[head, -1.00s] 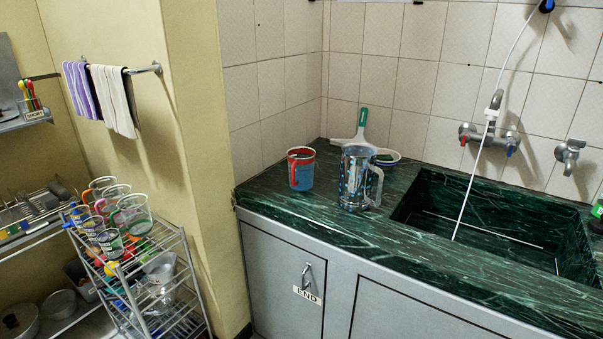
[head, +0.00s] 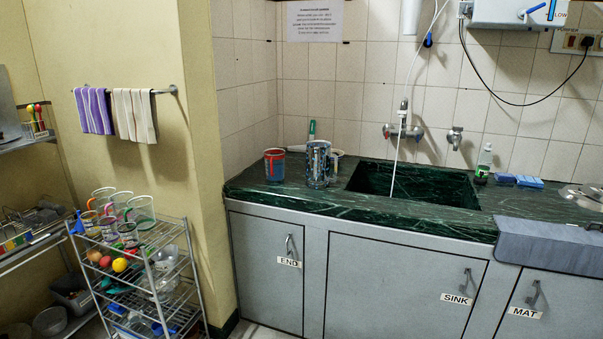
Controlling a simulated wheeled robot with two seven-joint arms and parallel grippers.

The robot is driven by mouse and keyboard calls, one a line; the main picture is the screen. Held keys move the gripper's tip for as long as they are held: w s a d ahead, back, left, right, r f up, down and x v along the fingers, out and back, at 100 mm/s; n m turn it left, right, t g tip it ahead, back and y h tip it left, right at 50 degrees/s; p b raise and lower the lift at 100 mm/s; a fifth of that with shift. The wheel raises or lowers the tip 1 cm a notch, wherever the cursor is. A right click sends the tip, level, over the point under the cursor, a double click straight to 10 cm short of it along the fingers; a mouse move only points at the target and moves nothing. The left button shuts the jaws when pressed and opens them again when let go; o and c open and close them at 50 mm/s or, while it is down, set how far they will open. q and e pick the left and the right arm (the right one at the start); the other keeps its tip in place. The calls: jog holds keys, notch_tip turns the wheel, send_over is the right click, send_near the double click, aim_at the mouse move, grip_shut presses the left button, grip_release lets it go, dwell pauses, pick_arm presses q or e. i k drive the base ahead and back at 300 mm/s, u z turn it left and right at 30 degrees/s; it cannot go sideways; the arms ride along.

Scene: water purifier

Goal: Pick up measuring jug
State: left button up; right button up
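Another clear jug-like vessel (head: 164,262) is on a lower shelf of the wire rack (head: 190,285) and is partly hidden by the bars. I cannot tell for sure which of these is the measuring jug. Neither of my grippers is in view.
The sink (head: 400,182) is sunk into the counter, with a white hose hanging into it. Several clear cups (head: 140,211) stand on top of the wire rack. Floor shows only in a small strip.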

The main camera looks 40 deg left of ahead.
aim_at(274, 158)
jog(key=u, duration=0.65)
jog(key=i, duration=0.6)
jog(key=u, duration=0.7)
jog(key=i, duration=0.95)
jog(key=z, duration=0.25)
